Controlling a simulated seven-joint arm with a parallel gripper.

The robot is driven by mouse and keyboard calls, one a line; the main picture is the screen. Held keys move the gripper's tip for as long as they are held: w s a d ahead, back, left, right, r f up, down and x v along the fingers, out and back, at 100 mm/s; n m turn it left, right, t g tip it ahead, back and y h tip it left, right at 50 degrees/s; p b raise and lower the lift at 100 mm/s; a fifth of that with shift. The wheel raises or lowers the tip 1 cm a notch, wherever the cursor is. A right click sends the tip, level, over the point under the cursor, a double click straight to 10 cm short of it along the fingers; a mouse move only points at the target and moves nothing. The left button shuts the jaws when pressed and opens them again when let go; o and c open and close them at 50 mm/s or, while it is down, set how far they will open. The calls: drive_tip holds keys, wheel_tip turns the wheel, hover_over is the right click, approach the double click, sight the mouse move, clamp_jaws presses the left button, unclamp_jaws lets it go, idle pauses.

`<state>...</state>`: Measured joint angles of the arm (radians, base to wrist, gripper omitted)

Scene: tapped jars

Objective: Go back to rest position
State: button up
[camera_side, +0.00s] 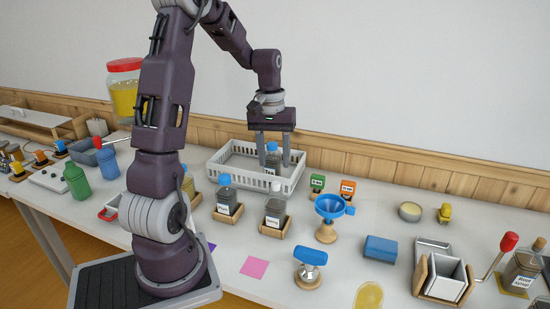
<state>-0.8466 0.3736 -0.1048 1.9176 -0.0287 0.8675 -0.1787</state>
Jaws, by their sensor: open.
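My gripper (273,159) points down over the white basket (222,158) at the back middle of the table. Its two fingers are apart, one on each side of a small jar (271,161) with a blue lid and a white label. The jar stands upright inside the basket. I cannot tell whether the fingers touch it. My arm reaches up from its base at the front left and bends over to the basket.
In front of the basket, labelled jars (228,201) (275,212) stand in wooden holders. Space above the table's right side is free.

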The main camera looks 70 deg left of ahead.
drive_tip(key=s+d+r+m+t+y, duration=0.2)
drive_tip(key=d+r+m, duration=0.2)
drive_tip(key=d+r, duration=0.6)
drive_tip(key=s+d+m+t+h, duration=0.1)
drive_tip(key=s+d+m+t, duration=0.2)
drive_tip(key=s+d, duration=0.9)
drive_tip(key=d+m, duration=0.2)
drive_tip(key=m, duration=0.1)
drive_tip(key=shift+s+d+r+m, duration=0.15)
drive_tip(key=shift+s+r+m, duration=0.05)
drive_tip(key=shift+r+m, duration=0.2)
